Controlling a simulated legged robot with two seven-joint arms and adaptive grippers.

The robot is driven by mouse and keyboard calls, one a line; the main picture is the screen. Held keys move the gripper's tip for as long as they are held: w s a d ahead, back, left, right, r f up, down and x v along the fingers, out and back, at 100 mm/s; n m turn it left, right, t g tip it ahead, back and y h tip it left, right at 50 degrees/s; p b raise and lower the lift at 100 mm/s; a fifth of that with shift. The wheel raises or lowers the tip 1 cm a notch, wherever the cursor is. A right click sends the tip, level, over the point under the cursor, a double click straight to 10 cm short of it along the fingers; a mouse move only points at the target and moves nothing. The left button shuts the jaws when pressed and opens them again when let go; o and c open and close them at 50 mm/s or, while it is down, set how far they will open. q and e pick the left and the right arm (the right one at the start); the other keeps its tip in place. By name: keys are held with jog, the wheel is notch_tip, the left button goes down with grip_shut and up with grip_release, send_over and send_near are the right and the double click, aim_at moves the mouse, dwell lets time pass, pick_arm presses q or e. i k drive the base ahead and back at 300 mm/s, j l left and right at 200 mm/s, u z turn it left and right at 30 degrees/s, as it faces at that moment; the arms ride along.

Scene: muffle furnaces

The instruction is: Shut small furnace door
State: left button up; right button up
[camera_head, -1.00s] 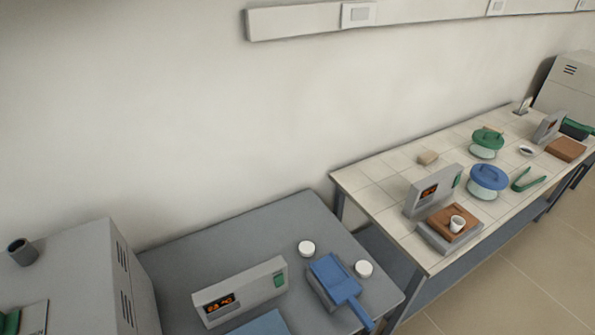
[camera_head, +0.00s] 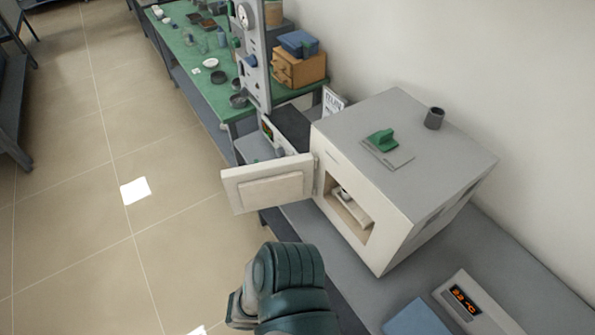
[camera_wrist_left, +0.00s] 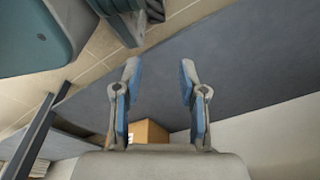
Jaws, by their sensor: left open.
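The small furnace (camera_head: 440,130) is a grey box with a cream front, in the right half of the head view. Its cream door (camera_head: 240,190) stands wide open, swung out to the left. Inside the opening a pale shelf (camera_head: 358,212) and a small white object are visible. My left gripper (camera_wrist_left: 160,65) is open and empty in the left wrist view, its two blue-padded fingers apart over a grey surface. Neither gripper's fingers show in the head view; only a dark teal arm part of mine shows at the bottom, below the door. My right gripper is out of view.
A green handle on a plate (camera_head: 385,143) and a dark pipe (camera_head: 434,118) are on the furnace top. Behind are a column stand (camera_head: 255,60) and green bench (camera_head: 180,45). Floor at left is clear.

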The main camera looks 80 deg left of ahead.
aim_at(249, 188)
jog(key=k+j+z, duration=0.1)
jog(key=j, duration=0.35)
jog(key=k+j, duration=0.3)
jog(key=j, duration=0.15)
jog(key=k+j+z, duration=0.15)
jog(key=j, duration=0.3)
jog(key=k+j+z, duration=0.1)
jog(key=k+j, duration=0.45)
jog(key=j, duration=0.25)
jog(key=j+z, duration=0.05)
